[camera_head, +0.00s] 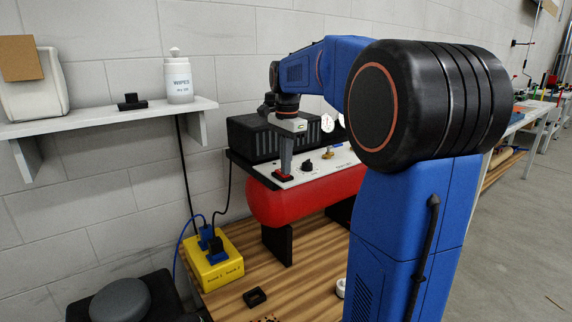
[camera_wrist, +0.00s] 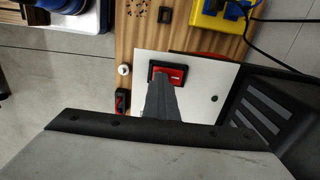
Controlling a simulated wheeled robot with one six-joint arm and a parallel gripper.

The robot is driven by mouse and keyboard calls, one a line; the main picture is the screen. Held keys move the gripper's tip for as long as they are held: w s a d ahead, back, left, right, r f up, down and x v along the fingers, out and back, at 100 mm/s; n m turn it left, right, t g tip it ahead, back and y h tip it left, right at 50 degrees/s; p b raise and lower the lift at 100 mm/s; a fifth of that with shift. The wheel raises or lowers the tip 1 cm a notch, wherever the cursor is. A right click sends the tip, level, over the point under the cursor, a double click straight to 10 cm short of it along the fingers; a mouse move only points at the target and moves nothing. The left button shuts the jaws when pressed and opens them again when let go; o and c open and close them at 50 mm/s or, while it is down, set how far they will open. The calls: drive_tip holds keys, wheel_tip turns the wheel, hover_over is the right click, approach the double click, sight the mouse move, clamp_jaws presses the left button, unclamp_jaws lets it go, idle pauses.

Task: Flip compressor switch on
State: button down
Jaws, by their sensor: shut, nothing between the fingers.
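The compressor has a red tank (camera_head: 278,205) and a white top panel (camera_head: 318,162), and it stands on a wooden bench. Its red rocker switch (camera_head: 284,175) in a black frame sits at the panel's near-left end. In the wrist view the switch (camera_wrist: 168,74) shows at the top of the white panel. My gripper (camera_head: 284,170) is shut and empty, pointing down with its fingertips at the switch. In the wrist view the fingertips (camera_wrist: 161,78) overlap the switch's left part. I cannot tell whether they touch it or which way the rocker is set.
A black ribbed housing (camera_head: 250,140) stands behind the panel, close to my gripper. Black knobs and a gauge (camera_head: 327,122) rise beside it. A yellow power box (camera_head: 216,262) with plugs and cables sits on the bench at left. A wall shelf (camera_head: 100,122) holds a wipes bottle.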

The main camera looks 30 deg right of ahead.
drive_tip(key=shift+w+r, duration=0.2)
drive_tip(key=shift+w, duration=0.55)
wheel_tip(320, 180, up, 14)
drive_tip(key=s, duration=0.2)
drive_tip(key=shift+s, duration=0.2)
drive_tip(key=shift+f, duration=0.15)
idle(0.4)
